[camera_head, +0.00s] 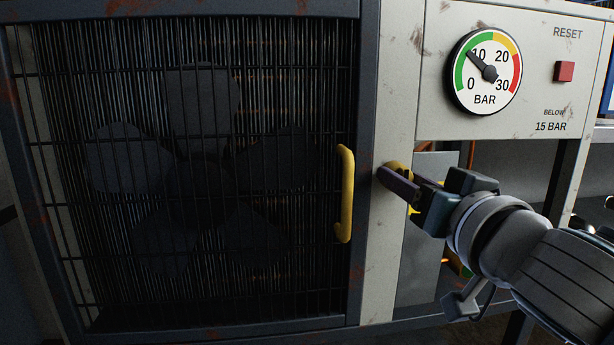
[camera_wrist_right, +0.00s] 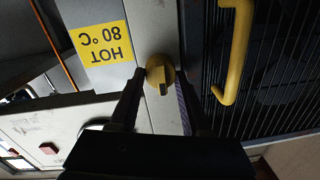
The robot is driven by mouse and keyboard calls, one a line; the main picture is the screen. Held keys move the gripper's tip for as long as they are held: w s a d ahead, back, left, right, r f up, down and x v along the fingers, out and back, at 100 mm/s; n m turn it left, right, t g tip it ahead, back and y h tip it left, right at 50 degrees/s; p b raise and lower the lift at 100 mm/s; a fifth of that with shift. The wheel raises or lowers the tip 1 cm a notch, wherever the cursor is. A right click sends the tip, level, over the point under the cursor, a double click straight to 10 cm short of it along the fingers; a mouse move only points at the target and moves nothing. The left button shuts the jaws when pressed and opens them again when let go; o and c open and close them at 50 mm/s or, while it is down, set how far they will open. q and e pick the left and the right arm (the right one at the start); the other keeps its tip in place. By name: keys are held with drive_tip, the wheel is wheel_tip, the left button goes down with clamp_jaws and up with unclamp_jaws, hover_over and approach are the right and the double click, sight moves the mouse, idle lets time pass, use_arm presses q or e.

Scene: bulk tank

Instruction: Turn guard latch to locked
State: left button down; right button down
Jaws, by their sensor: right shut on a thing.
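The guard latch is a small yellow round knob (camera_wrist_right: 159,77) on the pale post beside the guard door. In the head view only part of the latch (camera_head: 399,167) shows behind my fingers. My right gripper (camera_head: 399,187) comes in from the right and is shut on the latch. In the right wrist view the dark fingers of my right gripper (camera_wrist_right: 158,103) stand on either side of the knob. The mesh guard door (camera_head: 357,290) is closed against the post and has a yellow handle (camera_head: 345,194). My left gripper is not in view.
Above right of the latch is a panel with a pressure gauge (camera_head: 486,72), its needle near 10 bar, and a red reset button (camera_head: 564,71). A yellow label reading HOT 80 °C (camera_wrist_right: 103,43) is beside the latch. A dark fan shows behind the mesh.

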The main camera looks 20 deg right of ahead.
drive_tip(key=shift+r+n, duration=0.1)
drive_tip(key=shift+n, duration=0.2)
drive_tip(key=n+p, duration=0.1)
drive_tip(key=n, duration=0.4)
drive_tip(key=n+p, duration=0.2)
drive_tip(key=n, duration=0.4)
drive_tip(key=n+p, duration=0.2)
drive_tip(key=n, duration=0.3)
drive_tip(key=shift+a+n+g+h, duration=0.3)
drive_tip(key=shift+n, duration=0.1)
idle(0.5)
drive_tip(key=shift+c, duration=1.8)
unclamp_jaws()
